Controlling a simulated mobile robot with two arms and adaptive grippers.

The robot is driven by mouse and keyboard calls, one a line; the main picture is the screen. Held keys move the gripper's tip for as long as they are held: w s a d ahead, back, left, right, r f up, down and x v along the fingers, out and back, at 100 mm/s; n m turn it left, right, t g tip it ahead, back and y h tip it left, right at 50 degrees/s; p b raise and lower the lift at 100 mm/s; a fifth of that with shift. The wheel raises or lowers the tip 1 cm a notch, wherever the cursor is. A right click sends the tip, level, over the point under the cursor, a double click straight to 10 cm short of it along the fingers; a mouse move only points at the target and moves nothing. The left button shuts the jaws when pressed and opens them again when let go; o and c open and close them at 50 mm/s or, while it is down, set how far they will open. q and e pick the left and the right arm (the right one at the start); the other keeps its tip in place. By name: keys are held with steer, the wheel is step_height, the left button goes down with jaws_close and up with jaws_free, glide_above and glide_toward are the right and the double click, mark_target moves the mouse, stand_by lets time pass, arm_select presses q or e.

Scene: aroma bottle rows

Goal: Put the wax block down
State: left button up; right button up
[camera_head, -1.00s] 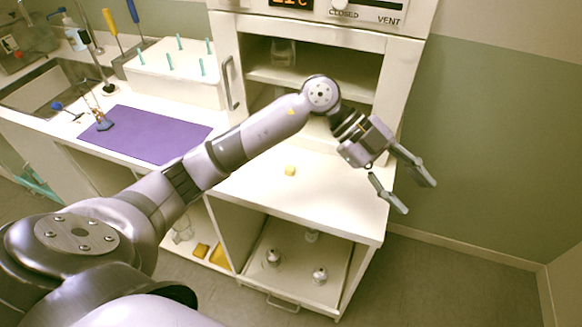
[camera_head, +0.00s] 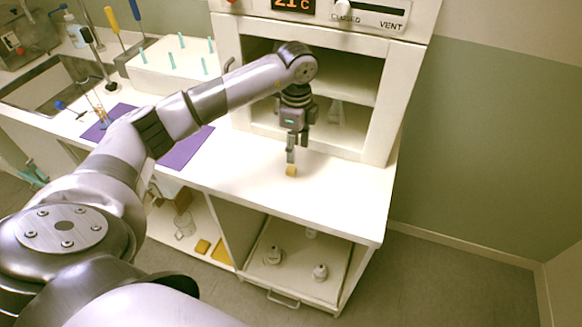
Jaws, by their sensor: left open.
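The wax block (camera_head: 291,171) is a small yellow cube on the white counter, in front of the open cabinet. My left gripper (camera_head: 291,158) points down right above it, with its fingertips at or just over the block's top. Its jaws are open, though from this side the fingers overlap and the gap between them is hard to see. I cannot tell whether a finger touches the block. My right gripper is out of view.
The open cabinet (camera_head: 376,128) stands close behind my gripper, with glassware inside. A purple mat (camera_head: 187,150) and a white rack with teal pegs (camera_head: 150,72) are to the left. Small bottles (camera_head: 320,272) stand on the lower shelf. The counter's right part is clear.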

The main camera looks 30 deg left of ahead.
mark_target(295, 169)
arm_select(q)
step_height(295, 169, down, 3)
steer(key=shift+r, duration=0.15)
step_height(295, 169, down, 4)
steer(key=shift+s+f+p, duration=0.1)
steer(key=shift+p, duration=1.1)
steer(key=shift+f, duration=0.55)
steer(key=c, duration=0.9)
steer(key=shift+r, duration=0.2)
